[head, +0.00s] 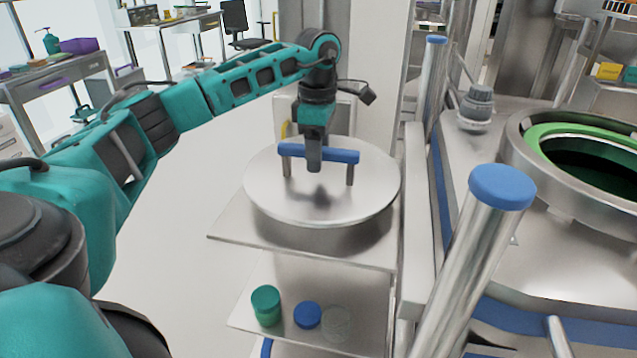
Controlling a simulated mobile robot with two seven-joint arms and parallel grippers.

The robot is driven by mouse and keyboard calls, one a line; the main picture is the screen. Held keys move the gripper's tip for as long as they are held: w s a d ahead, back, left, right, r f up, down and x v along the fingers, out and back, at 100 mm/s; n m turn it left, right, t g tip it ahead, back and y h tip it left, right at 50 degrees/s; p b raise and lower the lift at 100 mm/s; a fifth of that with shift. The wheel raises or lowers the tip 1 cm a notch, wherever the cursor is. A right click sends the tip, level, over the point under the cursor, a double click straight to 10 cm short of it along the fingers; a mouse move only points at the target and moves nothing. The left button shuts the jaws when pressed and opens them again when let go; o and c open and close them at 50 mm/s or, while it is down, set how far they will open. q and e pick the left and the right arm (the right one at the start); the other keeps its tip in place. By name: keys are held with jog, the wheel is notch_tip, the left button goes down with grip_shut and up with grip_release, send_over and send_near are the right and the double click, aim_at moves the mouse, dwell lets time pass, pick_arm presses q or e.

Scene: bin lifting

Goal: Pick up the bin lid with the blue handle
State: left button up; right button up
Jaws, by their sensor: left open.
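The bin lid (270,190) is a round silver metal disc lying on the upper metal shelf of a stand. Its blue handle (338,155) is a horizontal bar on two metal posts above the lid's middle. My left gripper (314,162) points down at the handle, with a finger in front of the bar near its middle. It is open, and the other finger is hidden behind the bar and the hand. I cannot tell whether the finger touches the bar. My right gripper is not in view.
A metal bin with a green-rimmed round opening (548,131) stands at the right. Blue-capped metal posts (502,187) rise between it and the shelf. The lower shelf holds a green jar (266,306) and a blue-lidded jar (308,315). Open floor lies left of the shelf.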

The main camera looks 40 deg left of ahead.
pick_arm(q)
jog(key=shift+f, duration=0.25)
grip_shut()
dwell(0.6)
dwell(0.8)
jog(key=shift+r, duration=0.2)
